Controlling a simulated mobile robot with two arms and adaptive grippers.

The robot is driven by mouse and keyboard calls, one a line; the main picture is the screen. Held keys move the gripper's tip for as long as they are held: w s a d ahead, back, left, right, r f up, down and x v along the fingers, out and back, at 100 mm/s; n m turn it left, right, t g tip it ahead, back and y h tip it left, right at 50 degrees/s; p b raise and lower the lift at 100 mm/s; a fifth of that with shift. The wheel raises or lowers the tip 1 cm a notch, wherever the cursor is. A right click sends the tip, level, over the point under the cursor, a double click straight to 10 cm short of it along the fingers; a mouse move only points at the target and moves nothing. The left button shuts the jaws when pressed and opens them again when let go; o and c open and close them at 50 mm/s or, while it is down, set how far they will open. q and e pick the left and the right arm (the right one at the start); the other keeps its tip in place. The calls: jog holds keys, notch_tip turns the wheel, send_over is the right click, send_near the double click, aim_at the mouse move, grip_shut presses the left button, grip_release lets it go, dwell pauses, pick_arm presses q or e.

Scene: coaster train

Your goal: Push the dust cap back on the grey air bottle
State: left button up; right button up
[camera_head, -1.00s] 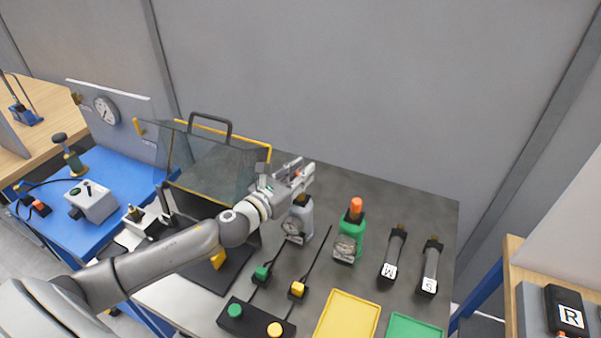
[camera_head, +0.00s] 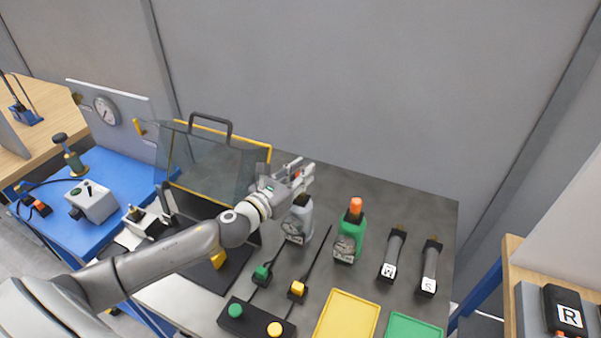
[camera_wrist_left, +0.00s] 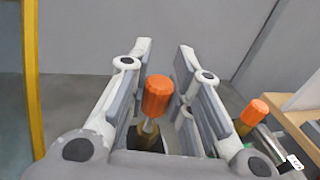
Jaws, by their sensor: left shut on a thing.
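The grey air bottle (camera_head: 304,222) stands upright on the dark bench, with a round gauge on its front and a black collar on top. My left gripper (camera_head: 301,172) is just above its top. In the left wrist view the orange dust cap (camera_wrist_left: 158,95) is between the fingers of my left gripper (camera_wrist_left: 164,55), which is shut on it. A brass neck (camera_wrist_left: 149,136) shows directly under the cap. I cannot tell how far the cap sits down on the neck. In the head view the fingers mostly hide the cap. My right gripper is not in view.
A green bottle (camera_head: 348,240) with an orange cap stands close to the right. Two dark cylinders (camera_head: 394,255) lie further right. A clear guard box (camera_head: 205,165) with a yellow frame is left of the gripper. Yellow (camera_head: 347,320) and green trays and a button box (camera_head: 255,320) are in front.

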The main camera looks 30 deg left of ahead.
pick_arm(q)
jog(key=shift+f+b, duration=0.55)
jog(key=shift+f, duration=0.1)
jog(key=shift+s+f+b, duration=0.1)
jog(key=shift+f+b, duration=0.8)
jog(key=shift+f, duration=0.2)
dwell(0.4)
jog(key=o, duration=0.8)
jog(key=shift+s, duration=0.2)
jog(key=shift+s+a+r, duration=0.1)
jog(key=shift+s+a, duration=0.2)
jog(key=shift+s, duration=1.55)
jog(key=shift+s+a+r, duration=0.15)
jog(key=shift+s+a, duration=0.1)
jog(key=shift+s, duration=1.55)
jog(key=shift+s+a+r, duration=0.1)
jog(key=shift+s+a, duration=0.2)
jog(key=shift+s, duration=1.55)
